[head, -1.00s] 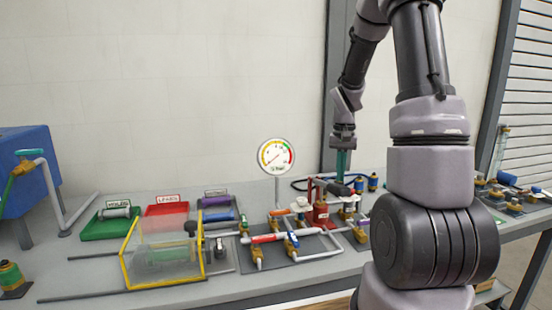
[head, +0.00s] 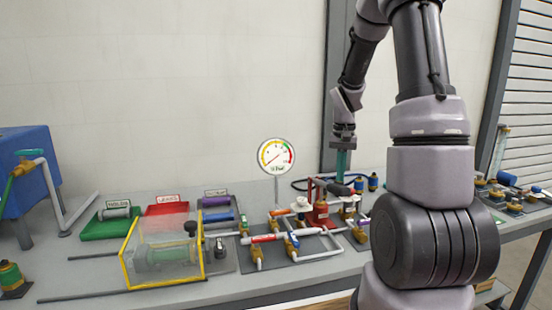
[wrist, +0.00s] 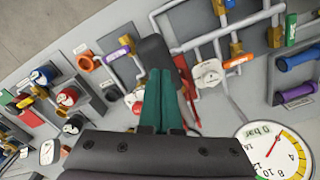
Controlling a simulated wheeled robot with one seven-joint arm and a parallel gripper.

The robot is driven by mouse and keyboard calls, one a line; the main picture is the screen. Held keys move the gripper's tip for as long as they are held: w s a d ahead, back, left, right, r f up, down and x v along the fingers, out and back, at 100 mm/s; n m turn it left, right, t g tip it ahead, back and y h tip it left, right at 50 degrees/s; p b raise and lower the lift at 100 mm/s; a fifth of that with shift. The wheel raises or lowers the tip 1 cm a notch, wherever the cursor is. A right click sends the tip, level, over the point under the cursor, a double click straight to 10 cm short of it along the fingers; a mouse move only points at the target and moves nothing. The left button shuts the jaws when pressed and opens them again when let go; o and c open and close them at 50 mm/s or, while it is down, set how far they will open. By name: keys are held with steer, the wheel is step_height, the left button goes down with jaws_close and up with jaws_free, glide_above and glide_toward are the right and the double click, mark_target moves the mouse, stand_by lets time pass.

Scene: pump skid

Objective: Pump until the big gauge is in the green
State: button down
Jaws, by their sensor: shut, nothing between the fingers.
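The big gauge (head: 276,156) stands on a thin post behind the pipework, its needle pointing to the lower left, outside the green part of the dial. Its dial (wrist: 275,152) also shows at the lower right of the wrist view. The red hand pump (head: 319,214) stands right of the gauge, with a red lever ending in a dark grip (head: 338,189). My gripper (head: 342,172) points down just above that grip, its green fingers together and empty. In the wrist view the fingertips (wrist: 163,75) overlap the dark grip (wrist: 154,52); I cannot tell whether they touch.
Pipes with coloured valves (head: 268,238) stand left of the pump. A blue box (head: 27,165) stands at the far left. More fittings (head: 512,200) lie at the right.

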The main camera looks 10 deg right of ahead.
steer(key=shift+f, duration=4.4)
steer(key=shift+r, duration=4.45)
steer(key=shift+f, duration=0.15)
